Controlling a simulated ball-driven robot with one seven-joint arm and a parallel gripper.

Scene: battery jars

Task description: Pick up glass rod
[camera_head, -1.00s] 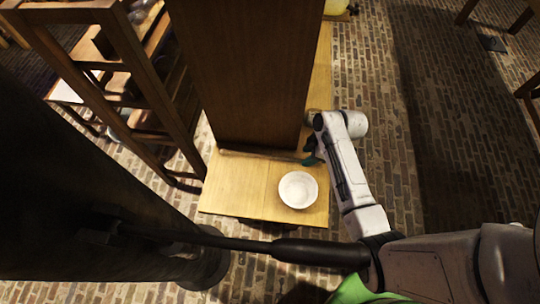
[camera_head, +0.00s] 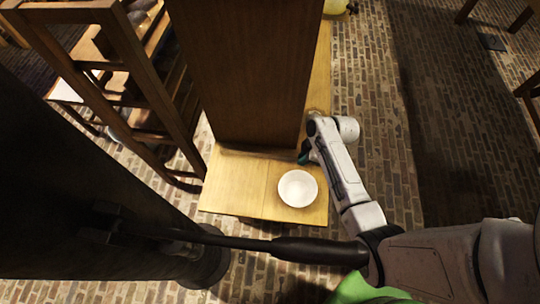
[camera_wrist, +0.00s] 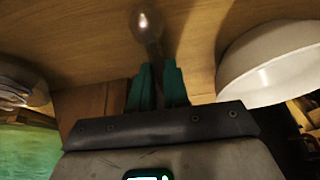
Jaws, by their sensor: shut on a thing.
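My gripper (camera_wrist: 157,84) has teal fingers, closed together on the shaft of the glass rod (camera_wrist: 147,28) in the wrist view. The rod is thin and translucent, with a rounded, shiny end that sticks out beyond the fingertips in front of a wooden surface. In the head view my gripper (camera_head: 304,157) is at the right lower corner of the tall wooden block, above the table. The rod cannot be made out there.
A white bowl (camera_head: 297,188) stands on the light wooden table (camera_head: 232,190), close to my gripper; it also shows in the wrist view (camera_wrist: 272,62). The tall brown wooden block (camera_head: 245,75) rises beside my gripper. A wooden shelf frame (camera_head: 150,85) stands to the left.

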